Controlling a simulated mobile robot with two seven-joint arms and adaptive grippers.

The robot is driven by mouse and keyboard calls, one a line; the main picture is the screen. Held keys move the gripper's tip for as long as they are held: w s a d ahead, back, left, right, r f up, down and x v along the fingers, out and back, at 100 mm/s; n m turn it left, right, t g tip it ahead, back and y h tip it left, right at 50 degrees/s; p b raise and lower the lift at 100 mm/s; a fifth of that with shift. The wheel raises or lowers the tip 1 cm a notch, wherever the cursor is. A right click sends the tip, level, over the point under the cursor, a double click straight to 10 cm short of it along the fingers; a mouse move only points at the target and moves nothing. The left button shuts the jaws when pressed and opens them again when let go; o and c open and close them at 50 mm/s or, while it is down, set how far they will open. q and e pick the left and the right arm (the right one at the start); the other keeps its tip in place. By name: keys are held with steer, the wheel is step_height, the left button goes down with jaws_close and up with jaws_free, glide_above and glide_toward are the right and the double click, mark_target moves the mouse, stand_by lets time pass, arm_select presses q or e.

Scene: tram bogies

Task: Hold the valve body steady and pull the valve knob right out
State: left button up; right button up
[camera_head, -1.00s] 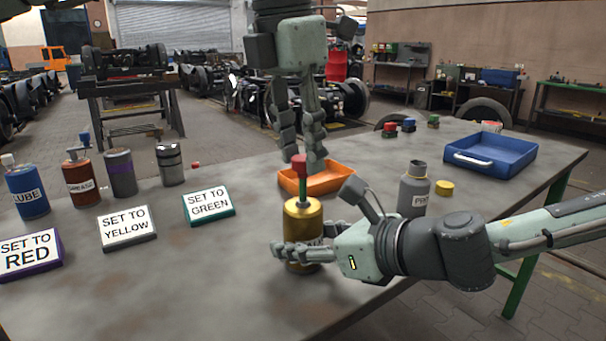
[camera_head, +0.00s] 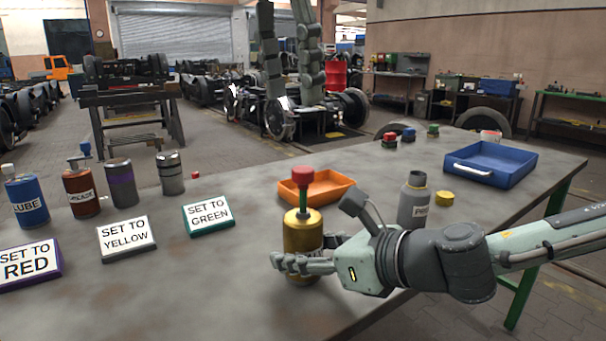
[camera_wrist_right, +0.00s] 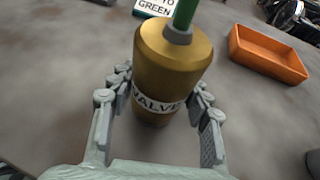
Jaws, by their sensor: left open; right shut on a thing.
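The brass valve body (camera_head: 302,232) stands upright on the grey table. It bears a VALVE label in the right wrist view (camera_wrist_right: 172,62). My right gripper (camera_head: 303,265) is shut around its lower part, with a finger on each side in the wrist view (camera_wrist_right: 158,110). The valve knob (camera_head: 303,174) has a red cap on a green stem and stands upright in the body's top. In the wrist view only the green stem (camera_wrist_right: 185,14) shows. My left gripper (camera_head: 293,95) is open and empty, fingers down, well above the knob and apart from it.
An orange tray (camera_head: 340,186) lies just behind the valve. A grey bottle (camera_head: 413,200) and yellow cap (camera_head: 444,198) stand to the right, with a blue tray (camera_head: 520,165) beyond. Signs, including SET TO GREEN (camera_head: 208,214), and several cans are on the left. The front left table is clear.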

stand_by(0.3)
steer(key=o, duration=1.3)
steer(key=shift+o, duration=0.2)
